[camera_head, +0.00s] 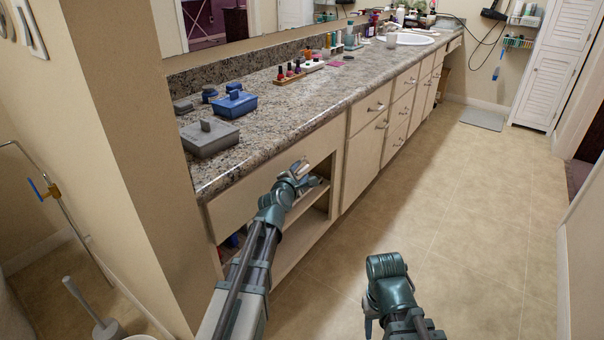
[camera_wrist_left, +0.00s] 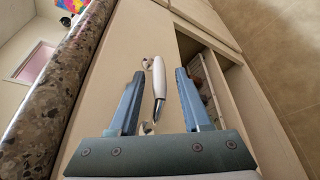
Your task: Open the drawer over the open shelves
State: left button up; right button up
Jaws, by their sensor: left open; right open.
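The drawer (camera_head: 236,208) is the wide cream front under the granite counter, over the open shelves (camera_head: 305,225). It looks flush with the cabinet, so shut. My left gripper (camera_head: 304,172) is at the drawer front, and its wrist hides part of it. In the left wrist view, the drawer's pale bar handle (camera_wrist_left: 158,80) lies between the two open fingers of my left gripper (camera_wrist_left: 160,75). I cannot tell whether either finger touches it. My right gripper (camera_head: 372,312) is low over the floor, away from the cabinet; its fingers are mostly hidden.
The granite counter (camera_head: 265,115) carries a grey box (camera_head: 209,138), a blue box (camera_head: 235,103) and several small bottles. More drawers and doors (camera_head: 366,110) continue to the right. A wall corner (camera_head: 135,150) stands close on the left.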

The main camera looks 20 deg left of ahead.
pick_arm(q)
jog(key=shift+c, duration=0.2)
grip_shut()
dwell(1.3)
